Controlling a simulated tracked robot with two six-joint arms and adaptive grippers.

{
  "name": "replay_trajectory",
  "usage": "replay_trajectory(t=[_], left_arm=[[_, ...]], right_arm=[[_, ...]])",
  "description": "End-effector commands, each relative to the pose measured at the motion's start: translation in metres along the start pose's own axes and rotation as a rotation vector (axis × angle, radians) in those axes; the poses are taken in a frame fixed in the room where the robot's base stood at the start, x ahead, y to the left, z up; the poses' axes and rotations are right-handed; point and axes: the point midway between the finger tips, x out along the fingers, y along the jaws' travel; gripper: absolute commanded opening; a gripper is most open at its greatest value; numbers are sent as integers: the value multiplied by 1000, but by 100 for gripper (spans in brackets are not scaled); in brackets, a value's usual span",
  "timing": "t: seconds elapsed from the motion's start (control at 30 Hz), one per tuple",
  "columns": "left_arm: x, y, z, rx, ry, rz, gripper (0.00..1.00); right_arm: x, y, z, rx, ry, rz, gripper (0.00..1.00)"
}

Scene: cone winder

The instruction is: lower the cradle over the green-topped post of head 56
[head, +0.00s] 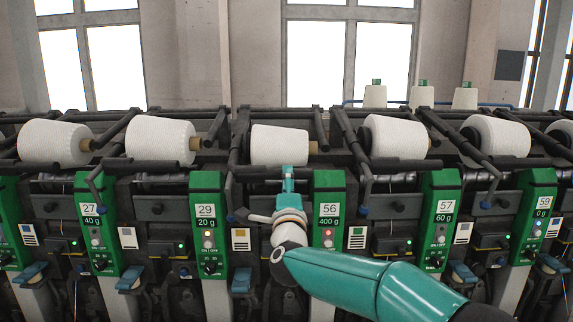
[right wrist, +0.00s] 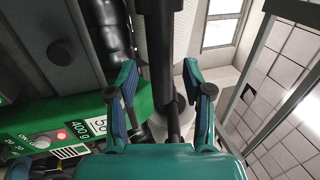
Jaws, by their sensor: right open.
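The green panel of head 56 (head: 328,205), marked 56 and 400 g, stands just right of my right gripper (head: 288,180). It also shows at the left of the right wrist view (right wrist: 70,122). The dark cradle bar (head: 256,173) of this head runs across in front of its white cone (head: 280,146). In the right wrist view, my gripper (right wrist: 160,75) is open, with a finger on each side of a dark bar (right wrist: 160,50); I cannot tell whether they touch it. A separate green-topped post at head 56 cannot be made out. My left gripper is not in view.
Head 29 (head: 208,210) is to the left and head 57 (head: 440,210) to the right, each with a dark cradle and white cone. Small cones (head: 423,95) stand behind the machine. Dark arms between the heads leave narrow gaps.

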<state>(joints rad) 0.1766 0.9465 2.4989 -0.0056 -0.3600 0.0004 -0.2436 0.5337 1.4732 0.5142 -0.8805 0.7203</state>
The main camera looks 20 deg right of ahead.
Motion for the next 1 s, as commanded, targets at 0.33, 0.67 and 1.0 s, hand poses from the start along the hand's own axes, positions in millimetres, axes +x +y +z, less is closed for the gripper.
replay_trajectory(t=[0.33,0.67,1.0], left_arm=[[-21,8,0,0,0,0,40],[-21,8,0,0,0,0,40],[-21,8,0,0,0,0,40]], right_arm=[[39,0,1,0,-2,1,50],[41,1,1,0,-2,0,50],[41,1,2,0,-3,1,0]])
